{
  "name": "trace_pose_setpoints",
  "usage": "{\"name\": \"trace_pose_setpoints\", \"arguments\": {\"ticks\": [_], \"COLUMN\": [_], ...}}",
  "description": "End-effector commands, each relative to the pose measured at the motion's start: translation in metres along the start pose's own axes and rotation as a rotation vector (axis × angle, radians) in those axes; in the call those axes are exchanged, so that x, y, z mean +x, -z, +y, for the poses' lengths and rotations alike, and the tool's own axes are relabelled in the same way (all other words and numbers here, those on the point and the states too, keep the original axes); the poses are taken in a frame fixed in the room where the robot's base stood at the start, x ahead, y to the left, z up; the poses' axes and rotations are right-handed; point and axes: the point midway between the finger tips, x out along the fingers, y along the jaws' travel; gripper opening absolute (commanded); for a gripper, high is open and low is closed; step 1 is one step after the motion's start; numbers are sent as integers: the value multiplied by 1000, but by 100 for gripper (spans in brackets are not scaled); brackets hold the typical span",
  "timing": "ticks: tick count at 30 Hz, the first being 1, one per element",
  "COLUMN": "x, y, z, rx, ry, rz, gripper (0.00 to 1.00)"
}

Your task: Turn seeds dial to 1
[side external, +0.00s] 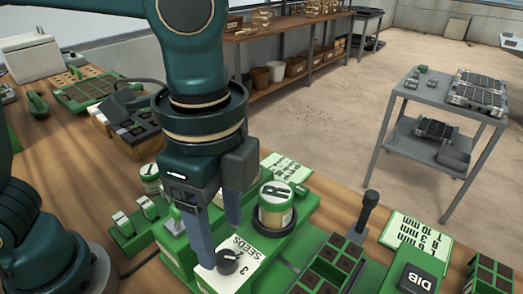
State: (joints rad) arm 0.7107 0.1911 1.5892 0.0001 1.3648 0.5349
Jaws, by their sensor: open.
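The seeds dial (228,258) is a dark round knob on a white plate (240,272) marked SEEDS, with a "3" printed at one side. The plate is on the green seeder (178,252). My gripper (217,236) points down with its two grey fingers apart, close to the dial. One finger is at the left of the dial, and the other is behind it. I cannot tell whether either finger touches the knob. The dial's exact setting is too small to read.
Green seed trays (328,262), a dark upright handle (367,212), a card (415,234) and a DIB block (416,283) lie further right. Small levers (146,207) are at left.

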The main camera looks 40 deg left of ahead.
Motion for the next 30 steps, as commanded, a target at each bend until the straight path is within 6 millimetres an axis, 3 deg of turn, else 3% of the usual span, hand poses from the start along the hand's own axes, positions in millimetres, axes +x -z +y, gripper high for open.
{"name": "trace_pose_setpoints", "arguments": {"ticks": [12, 23, 27, 28, 30], "x": [43, 49, 48, 48, 48], "y": [0, 0, 0, 0, 0], "z": [0, 0, 0, 0, 0], "rx": [-1, -1, -1, -1, -1], "ry": [-1, 1, 1, 1, 1], "rz": [0, 4, 4, 4, 4], "gripper": [63, 63, 9, 0, 0]}}
